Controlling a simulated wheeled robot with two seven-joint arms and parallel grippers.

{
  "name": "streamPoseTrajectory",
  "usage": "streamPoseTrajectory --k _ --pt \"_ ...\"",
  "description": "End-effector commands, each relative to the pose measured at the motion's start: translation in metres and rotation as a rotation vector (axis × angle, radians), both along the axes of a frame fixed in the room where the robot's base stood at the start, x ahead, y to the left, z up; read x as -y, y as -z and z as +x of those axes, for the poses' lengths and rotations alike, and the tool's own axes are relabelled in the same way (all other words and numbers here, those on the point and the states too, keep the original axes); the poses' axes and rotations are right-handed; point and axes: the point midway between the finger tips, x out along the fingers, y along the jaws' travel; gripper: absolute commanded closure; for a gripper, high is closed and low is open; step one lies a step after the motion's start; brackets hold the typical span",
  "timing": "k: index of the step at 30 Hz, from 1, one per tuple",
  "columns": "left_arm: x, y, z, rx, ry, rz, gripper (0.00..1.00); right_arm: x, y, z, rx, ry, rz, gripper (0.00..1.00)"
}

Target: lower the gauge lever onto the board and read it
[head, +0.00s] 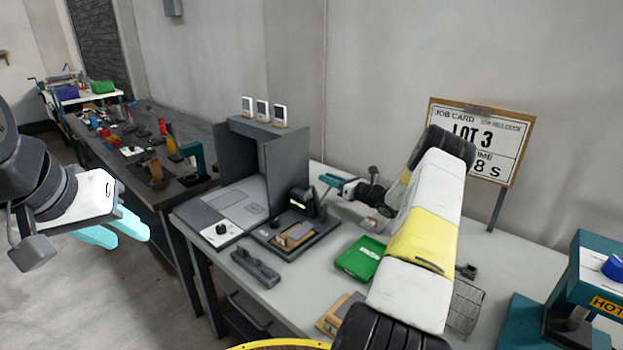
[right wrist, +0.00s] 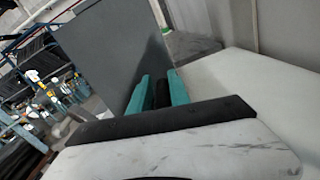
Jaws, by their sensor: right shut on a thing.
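The black gauge (head: 300,201) with a small lit display stands on a dark base plate (head: 268,237) on the pale bench. A small grey and tan board (head: 295,236) lies on that plate in front of the gauge. My right gripper (head: 328,180) is beside the top of the gauge, shut on a dark part that looks like the gauge lever. In the right wrist view its teal fingers (right wrist: 153,92) have this dark lever (right wrist: 161,90) between them; most of it is hidden. My left gripper (head: 118,230) is open and empty, out over the floor at left.
A grey booth (head: 287,165) with white cards on top stands behind the gauge. A green tray (head: 361,258) and a dark grey holder (head: 255,268) sit nearer. The job card sign (head: 480,140) and a teal hot machine (head: 590,285) are at right.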

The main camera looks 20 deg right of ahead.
Motion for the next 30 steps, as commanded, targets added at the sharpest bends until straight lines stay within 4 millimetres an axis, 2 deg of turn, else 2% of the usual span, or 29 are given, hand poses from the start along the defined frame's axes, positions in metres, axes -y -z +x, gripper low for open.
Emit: streamPoseTrajectory --k 1,5,19,30 --pt "0.0 0.0 0.0 0.0 0.0 0.0 0.64 0.006 0.001 -0.003 0.007 0.01 -0.029 1.0" --pt "0.0 0.0 0.0 0.0 0.0 0.0 0.64 0.001 -0.007 -0.007 0.058 0.008 -0.116 1.0" --pt "0.0 0.0 0.0 0.0 0.0 0.0 0.64 -0.036 -0.028 -0.027 0.281 0.005 -0.497 1.0" --pt "0.0 0.0 0.0 0.0 0.0 0.0 0.64 -0.065 -0.031 -0.044 0.438 0.002 -0.766 1.0"
